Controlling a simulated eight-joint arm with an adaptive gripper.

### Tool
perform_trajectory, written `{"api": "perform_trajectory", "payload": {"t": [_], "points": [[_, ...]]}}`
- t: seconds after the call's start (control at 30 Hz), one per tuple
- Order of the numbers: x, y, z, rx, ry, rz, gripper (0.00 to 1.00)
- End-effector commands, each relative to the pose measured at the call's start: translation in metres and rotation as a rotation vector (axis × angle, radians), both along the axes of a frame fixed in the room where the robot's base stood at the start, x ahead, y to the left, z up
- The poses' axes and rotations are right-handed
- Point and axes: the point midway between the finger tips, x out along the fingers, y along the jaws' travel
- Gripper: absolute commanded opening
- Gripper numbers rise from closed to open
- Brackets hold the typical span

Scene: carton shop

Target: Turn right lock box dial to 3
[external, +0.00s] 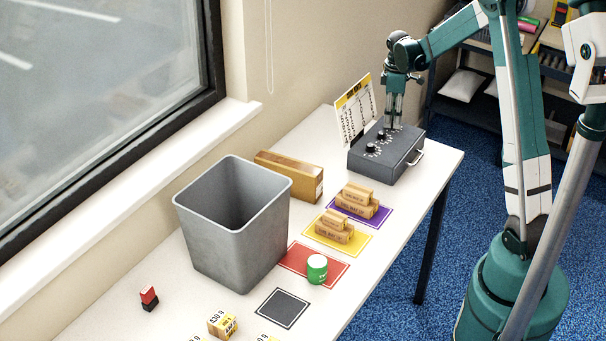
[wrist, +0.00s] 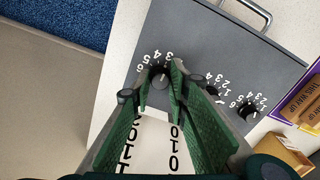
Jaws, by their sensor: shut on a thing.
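The lock box (external: 388,158) is a dark grey box with a handle at the far end of the white table. It has three black dials in a row with white numbers. In the wrist view my gripper (wrist: 161,80) has its green fingers shut on the right dial (wrist: 160,74), at the end of the row. The numbers 3 to 6 show around that dial; which one it points at is too small to tell. The middle dial (wrist: 211,91) and left dial (wrist: 249,108) stand free beside the fingers. In the external view my gripper (external: 393,122) hides the right dial.
A white and yellow sign (external: 355,112) stands close behind the lock box. A brown carton (external: 288,176) and a grey bin (external: 228,235) stand nearer. Stamps lie on a purple mat (external: 375,222) and a yellow mat (external: 353,247).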

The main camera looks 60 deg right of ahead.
Motion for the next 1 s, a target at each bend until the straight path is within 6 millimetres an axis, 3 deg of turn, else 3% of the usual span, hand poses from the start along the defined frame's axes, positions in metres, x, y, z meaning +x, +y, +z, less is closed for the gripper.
{"api": "perform_trajectory", "payload": {"t": [0.47, 0.5, 0.6, 1.0], "points": [[0.0005, 0.0009, 0.0002, 0.001, -0.001, 0.017, 0.06], [0.0005, 0.0007, 0.0001, 0.001, -0.001, 0.017, 0.23], [0.0003, 0.0006, 0.0001, 0.001, -0.001, 0.017, 0.33], [0.0, 0.0003, 0.002, 0.0, 0.0, 0.016, 0.33]]}}
